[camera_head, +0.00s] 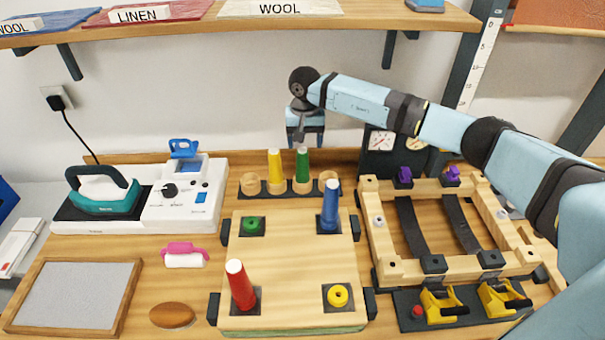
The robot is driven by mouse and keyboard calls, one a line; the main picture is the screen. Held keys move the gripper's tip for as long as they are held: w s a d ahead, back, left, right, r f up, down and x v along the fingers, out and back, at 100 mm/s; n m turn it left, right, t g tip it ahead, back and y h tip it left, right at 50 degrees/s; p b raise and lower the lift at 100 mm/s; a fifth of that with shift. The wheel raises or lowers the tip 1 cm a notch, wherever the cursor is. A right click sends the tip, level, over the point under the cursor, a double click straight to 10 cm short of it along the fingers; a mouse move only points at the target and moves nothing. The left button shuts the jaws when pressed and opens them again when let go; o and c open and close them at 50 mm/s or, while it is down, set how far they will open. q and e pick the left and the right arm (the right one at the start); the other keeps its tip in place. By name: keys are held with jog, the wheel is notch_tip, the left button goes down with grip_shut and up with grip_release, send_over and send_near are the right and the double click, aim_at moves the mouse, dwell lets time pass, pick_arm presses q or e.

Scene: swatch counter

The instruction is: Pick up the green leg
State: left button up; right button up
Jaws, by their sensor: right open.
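The green leg (302,166) stands upright in a wooden cup of the rack (276,190) behind the wooden board, beside a yellow leg (274,166). My right gripper (305,141) points down just above the green leg's top, its jaws open; whether the fingers touch the leg cannot be made out. A blue leg (330,207) and a red leg (240,286) stand on dark squares of the board (288,262). The board's other squares hold a green ring (252,224) and a yellow ring (338,295). My left gripper is out of view.
A wooden frame with dark straps (380,233) and yellow clamps (438,303) fills the right side. A dial box (378,150) stands right of the rack. An iron station (150,208) and a grey pad (75,295) lie left. A shelf (330,16) overhangs behind.

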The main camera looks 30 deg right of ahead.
aim_at(302, 150)
jog(key=shift+s+a+f, duration=0.1)
jog(key=shift+a+f, duration=0.1)
jog(key=shift+f, duration=0.4)
jog(key=f, duration=0.2)
jog(key=f+b, duration=0.1)
jog(key=f, duration=0.1)
jog(key=shift+s+a+f, duration=0.1)
jog(key=shift+s+a, duration=0.05)
jog(key=shift+a, duration=0.1)
jog(key=c, duration=1.1)
jog(key=shift+o, duration=0.2)
notch_tip(302, 150, up, 10)
jog(key=shift+r+b, duration=0.1)
jog(key=shift+b, duration=0.6)
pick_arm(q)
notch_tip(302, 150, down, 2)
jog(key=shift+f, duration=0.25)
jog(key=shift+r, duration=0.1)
